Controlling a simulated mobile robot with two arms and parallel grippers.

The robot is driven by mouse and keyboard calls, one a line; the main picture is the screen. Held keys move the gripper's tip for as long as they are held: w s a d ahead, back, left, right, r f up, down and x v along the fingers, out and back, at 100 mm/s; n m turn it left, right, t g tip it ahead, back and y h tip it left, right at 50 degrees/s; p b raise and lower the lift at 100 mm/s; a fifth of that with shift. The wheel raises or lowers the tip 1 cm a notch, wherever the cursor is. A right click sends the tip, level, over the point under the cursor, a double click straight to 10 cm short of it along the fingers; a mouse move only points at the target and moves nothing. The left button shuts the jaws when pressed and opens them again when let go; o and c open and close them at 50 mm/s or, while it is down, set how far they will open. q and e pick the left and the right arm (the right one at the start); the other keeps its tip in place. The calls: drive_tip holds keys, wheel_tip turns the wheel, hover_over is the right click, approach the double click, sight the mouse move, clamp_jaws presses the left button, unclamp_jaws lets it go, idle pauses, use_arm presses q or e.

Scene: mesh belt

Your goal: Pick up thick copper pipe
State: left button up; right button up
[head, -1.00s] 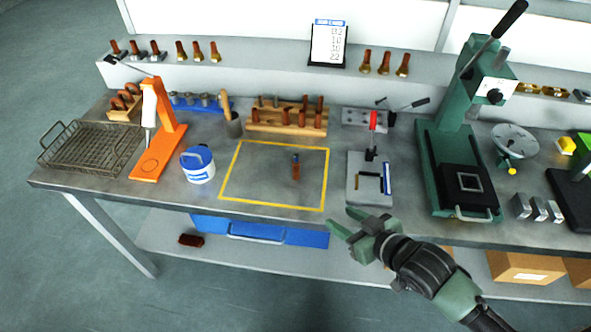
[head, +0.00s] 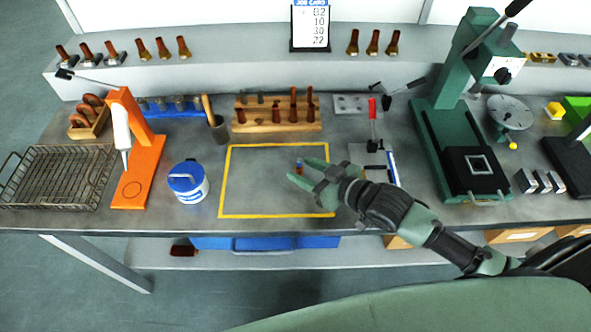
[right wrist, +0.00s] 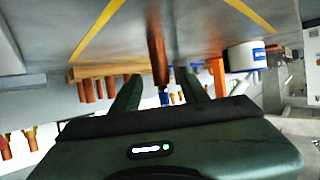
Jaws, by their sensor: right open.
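I cannot tell the exact gap between fingers and pipe. My left gripper is not in view.
A wooden rack (head: 275,128) with several copper pieces stands behind the square. A blue-and-white tub (head: 187,183) stands left of it, a small fixture with a red handle (head: 373,125) to its right, and a green press (head: 452,140) further right. The square's left part is clear.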

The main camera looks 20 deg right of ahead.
sight(302, 171)
drive_tip(key=p+x, duration=0.1)
drive_tip(key=x, duration=0.2)
drive_tip(key=shift+a+f, duration=0.15)
drive_tip(key=shift+x, duration=1.15)
drive_tip(key=shift+s+f, duration=0.15)
drive_tip(key=c, duration=0.8)
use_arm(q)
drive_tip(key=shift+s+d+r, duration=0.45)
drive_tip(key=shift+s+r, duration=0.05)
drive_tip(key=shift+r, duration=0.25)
use_arm(e)
clamp_jaws()
